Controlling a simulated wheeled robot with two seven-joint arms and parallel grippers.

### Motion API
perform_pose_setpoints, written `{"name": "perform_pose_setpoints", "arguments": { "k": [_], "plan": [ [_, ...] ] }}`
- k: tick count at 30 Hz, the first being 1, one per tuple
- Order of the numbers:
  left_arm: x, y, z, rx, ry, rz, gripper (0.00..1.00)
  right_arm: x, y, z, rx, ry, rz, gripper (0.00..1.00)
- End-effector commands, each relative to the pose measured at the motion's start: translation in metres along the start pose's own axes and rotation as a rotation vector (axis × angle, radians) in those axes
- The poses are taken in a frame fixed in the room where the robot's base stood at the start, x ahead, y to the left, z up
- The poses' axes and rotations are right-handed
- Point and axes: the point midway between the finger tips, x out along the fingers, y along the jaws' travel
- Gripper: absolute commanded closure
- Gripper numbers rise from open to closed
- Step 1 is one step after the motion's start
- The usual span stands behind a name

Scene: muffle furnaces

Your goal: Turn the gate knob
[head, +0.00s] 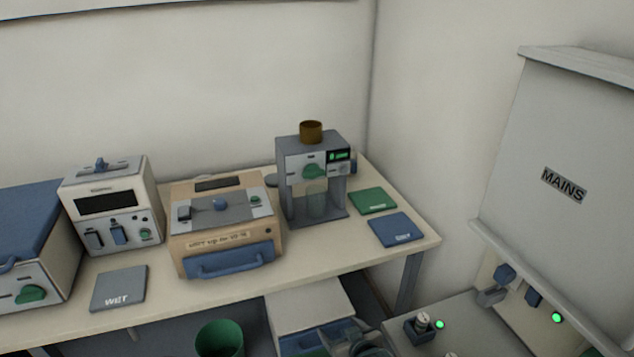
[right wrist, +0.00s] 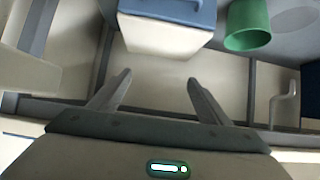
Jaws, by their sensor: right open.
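A grey machine (head: 296,160) with a brown cup on top stands at the back right of the table. A green knob (head: 314,171) is on its upper front, above a clear vessel (head: 315,200). No lettering readable here says which knob is the gate knob. Another green knob (head: 31,294) is on the box at far left. My left gripper is not in view.
A tan box (head: 225,241) with a blue handle and a white instrument (head: 112,205) stand on the table (head: 150,307). Green (head: 373,201) and blue (head: 396,229) mats lie at right. A green bin (head: 219,339) is below. A MAINS panel (head: 560,150) is at right.

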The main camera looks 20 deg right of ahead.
Motion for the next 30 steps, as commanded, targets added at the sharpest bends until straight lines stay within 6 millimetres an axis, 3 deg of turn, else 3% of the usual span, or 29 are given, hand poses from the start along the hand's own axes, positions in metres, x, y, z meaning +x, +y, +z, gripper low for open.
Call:
{"name": "perform_pose_setpoints", "arguments": {
  "k": [1, 3, 6, 9, 12, 15, 18, 30],
  "plan": [
    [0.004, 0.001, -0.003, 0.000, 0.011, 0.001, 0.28, -0.006, 0.005, -0.055, 0.005, 0.087, 0.004, 0.28],
    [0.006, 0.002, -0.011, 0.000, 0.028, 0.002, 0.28, -0.020, 0.012, -0.123, 0.012, 0.193, 0.010, 0.28],
    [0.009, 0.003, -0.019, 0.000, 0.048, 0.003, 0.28, -0.048, 0.020, -0.205, 0.019, 0.334, 0.017, 0.28],
    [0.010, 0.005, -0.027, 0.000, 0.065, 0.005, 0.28, -0.076, 0.027, -0.267, 0.025, 0.449, 0.023, 0.28],
    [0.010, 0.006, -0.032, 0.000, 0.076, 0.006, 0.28, -0.097, 0.031, -0.307, 0.029, 0.530, 0.027, 0.28],
    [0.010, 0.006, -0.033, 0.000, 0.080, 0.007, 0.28, -0.108, 0.034, -0.328, 0.031, 0.575, 0.030, 0.28],
    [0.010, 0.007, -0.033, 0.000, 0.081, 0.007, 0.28, -0.113, 0.035, -0.335, 0.031, 0.590, 0.031, 0.28],
    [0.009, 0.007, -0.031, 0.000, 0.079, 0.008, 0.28, -0.111, 0.035, -0.336, 0.031, 0.590, 0.031, 0.28]
  ]
}}
